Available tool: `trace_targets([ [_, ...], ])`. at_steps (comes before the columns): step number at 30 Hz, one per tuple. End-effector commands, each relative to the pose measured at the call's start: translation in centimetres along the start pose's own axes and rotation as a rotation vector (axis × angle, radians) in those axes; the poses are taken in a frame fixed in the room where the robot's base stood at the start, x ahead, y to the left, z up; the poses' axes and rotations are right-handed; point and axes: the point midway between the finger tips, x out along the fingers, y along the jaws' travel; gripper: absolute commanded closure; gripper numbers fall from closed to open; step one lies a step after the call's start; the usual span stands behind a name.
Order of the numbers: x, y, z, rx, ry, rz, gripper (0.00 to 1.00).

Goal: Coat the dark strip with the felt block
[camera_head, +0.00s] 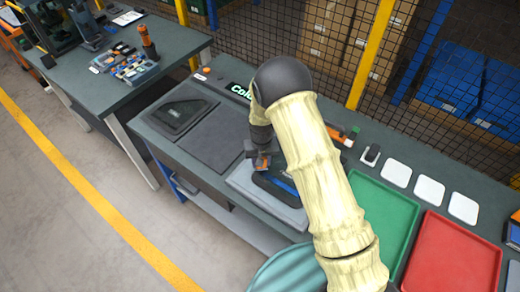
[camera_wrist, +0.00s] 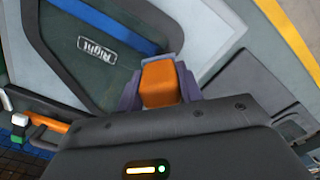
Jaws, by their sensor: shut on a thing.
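My gripper (camera_wrist: 158,88) is shut on the orange felt block (camera_wrist: 160,82), with a finger on each side. A pale grey part shows at the block's far end. In the head view my gripper (camera_head: 258,160) is over the near-left side of a dark panel (camera_head: 268,187). The panel, labelled "Right" in the wrist view (camera_wrist: 75,65), lies on a light grey pad. A blue band (camera_wrist: 100,22) runs along it. The block's end is at the panel's edge; I cannot tell if it touches. I cannot clearly make out the dark strip, perhaps partly hidden by my gripper.
A green tray (camera_head: 385,210), a red tray (camera_head: 455,258) and several white squares are on the right. An orange-and-black tool (camera_head: 343,134) lies behind my arm. A mesh fence stands behind the bench.

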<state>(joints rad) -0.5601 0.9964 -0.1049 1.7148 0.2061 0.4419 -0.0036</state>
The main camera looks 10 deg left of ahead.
Motion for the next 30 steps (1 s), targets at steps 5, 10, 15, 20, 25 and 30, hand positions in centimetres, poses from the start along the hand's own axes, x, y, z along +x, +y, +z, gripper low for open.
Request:
trace_targets([
  [5, -2.0, 0.5, -0.1, 0.008, 0.001, -0.001, 0.85],
  [10, -3.6, 0.6, -0.1, 0.01, 0.002, -0.001, 0.85],
  [15, -4.9, 0.4, -0.1, 0.007, 0.002, -0.001, 0.85],
  [20, -5.3, 0.5, -0.1, 0.007, 0.001, -0.001, 0.85],
  [25, -5.2, 0.5, -0.1, 0.008, 0.001, -0.001, 0.85],
  [30, -5.2, 0.5, -0.1, 0.008, 0.001, -0.001, 0.85],
])
